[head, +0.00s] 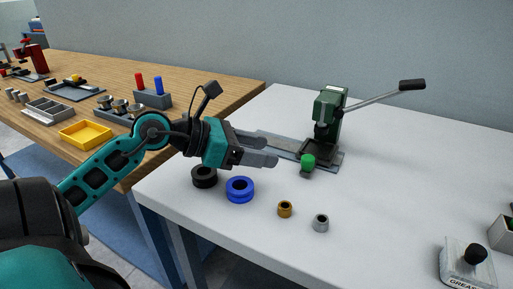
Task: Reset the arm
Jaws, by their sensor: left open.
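My left arm comes in from the left, and my left gripper (262,151) is over the white table, open and empty. Its fingers point right, toward the green lever press (330,108). A black ring (204,177) and a blue ring (240,189) lie on the table just below and in front of it. My right gripper does not show.
A brass bushing (285,209) and a grey bushing (321,223) stand on the white table (400,180). A grease block with a black knob (475,254) is at the right front. A wooden bench (205,90) at left holds a yellow tray (85,134).

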